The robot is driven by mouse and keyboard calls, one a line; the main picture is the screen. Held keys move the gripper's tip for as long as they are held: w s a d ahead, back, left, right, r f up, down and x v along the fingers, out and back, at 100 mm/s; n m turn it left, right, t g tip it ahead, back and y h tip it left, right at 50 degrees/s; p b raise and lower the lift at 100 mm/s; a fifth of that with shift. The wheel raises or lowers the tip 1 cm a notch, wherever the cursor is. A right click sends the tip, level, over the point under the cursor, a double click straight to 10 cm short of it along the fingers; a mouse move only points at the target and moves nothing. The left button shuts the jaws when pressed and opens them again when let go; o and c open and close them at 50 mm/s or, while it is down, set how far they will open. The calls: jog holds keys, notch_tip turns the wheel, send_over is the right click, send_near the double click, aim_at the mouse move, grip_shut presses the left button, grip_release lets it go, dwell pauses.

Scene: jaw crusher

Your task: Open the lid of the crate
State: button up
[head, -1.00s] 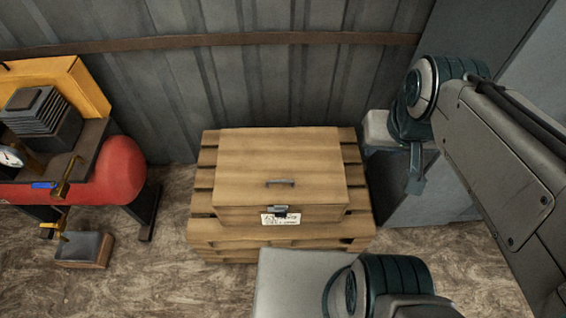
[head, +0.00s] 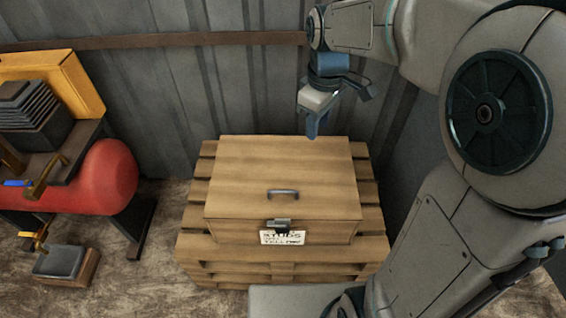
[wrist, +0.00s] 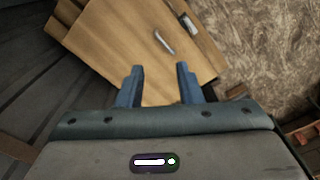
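The wooden crate (head: 235,229) stands on stacked pallets against the wall, its lid (head: 240,165) closed. A dark metal handle (head: 283,192) lies across the lid near its front edge; it also shows in the wrist view (wrist: 165,42). A latch (head: 279,225) sits on the front face above a white label. My gripper (head: 340,108) is above and behind the crate's back right corner, apart from it. In the wrist view my gripper (wrist: 160,82) has its two blue fingers spread with nothing between them, over the lid.
Slatted pallets (head: 195,246) extend a little beyond the crate. A red tank (head: 108,178) with a yellow-guarded compressor stands at the left, with a small block (head: 62,264) on the floor. A corrugated wall (head: 180,90) rises close behind.

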jog(key=w+a+f+n+g+b, duration=0.1)
jog(key=w+a+f+n+b, duration=0.3)
jog(key=f, duration=0.5)
jog(key=w+a+f+n+g+b, duration=0.25)
jog(key=w+f+b, duration=0.2)
jog(key=f, duration=0.45)
jog(key=shift+n+t, duration=0.35)
jog(key=shift+t, duration=0.1)
jog(key=s+f, duration=0.1)
jog(key=f, duration=0.3)
jog(key=s+f+b, duration=0.1)
jog(key=f, duration=0.3)
jog(key=f+b, duration=0.1)
jog(key=f, duration=0.4)
jog(key=shift+s+a, duration=0.25)
jog(key=shift+s, duration=0.15)
grip_shut()
